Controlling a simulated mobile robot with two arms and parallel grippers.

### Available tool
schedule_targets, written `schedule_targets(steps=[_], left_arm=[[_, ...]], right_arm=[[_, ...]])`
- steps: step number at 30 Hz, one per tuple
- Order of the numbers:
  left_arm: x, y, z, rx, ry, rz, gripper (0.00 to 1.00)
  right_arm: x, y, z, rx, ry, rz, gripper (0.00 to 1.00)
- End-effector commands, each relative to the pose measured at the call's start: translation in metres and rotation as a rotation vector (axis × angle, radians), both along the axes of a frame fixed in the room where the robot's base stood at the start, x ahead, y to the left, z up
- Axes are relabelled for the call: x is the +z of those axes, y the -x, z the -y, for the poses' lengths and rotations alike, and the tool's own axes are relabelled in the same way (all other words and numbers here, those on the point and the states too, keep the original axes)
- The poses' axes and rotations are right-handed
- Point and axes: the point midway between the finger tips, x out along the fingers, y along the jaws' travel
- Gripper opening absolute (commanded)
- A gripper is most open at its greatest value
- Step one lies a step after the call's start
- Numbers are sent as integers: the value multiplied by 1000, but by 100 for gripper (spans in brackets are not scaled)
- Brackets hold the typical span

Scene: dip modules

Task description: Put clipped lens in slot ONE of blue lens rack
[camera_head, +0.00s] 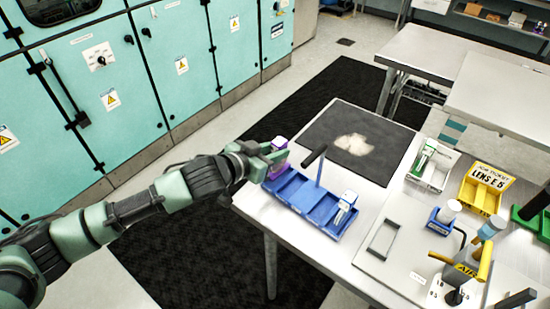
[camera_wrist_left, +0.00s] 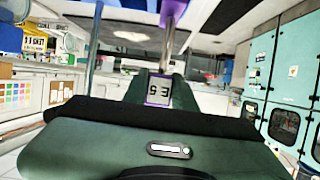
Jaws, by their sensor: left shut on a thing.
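The blue lens rack (camera_head: 305,203) lies on the white table in the head view, with several open compartments. A white lens holder with a blue label (camera_head: 345,208) stands in its right end. My left gripper (camera_head: 271,158) is over the rack's left end and shut on a purple clipped lens (camera_head: 280,143). In the left wrist view the lens's label (camera_wrist_left: 159,90) reads E 5 upside down, between the fingers. Whether the lens touches the rack's floor is hidden by the gripper. Slot numbers cannot be read. My right gripper is not seen.
A blue post with a black bar (camera_head: 315,157) rises at the rack. Behind is a dark mat (camera_head: 378,130) with a pale patch.

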Motion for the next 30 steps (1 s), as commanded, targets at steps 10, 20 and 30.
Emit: schedule_targets(steps=[10, 20, 30], left_arm=[[-33, 0, 0, 0, 0, 0, 0], [-37, 0, 0, 0, -1, -2, 35], [-36, 0, 0, 0, -1, -1, 48]], right_arm=[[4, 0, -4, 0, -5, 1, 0], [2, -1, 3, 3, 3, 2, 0], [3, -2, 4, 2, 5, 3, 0]])
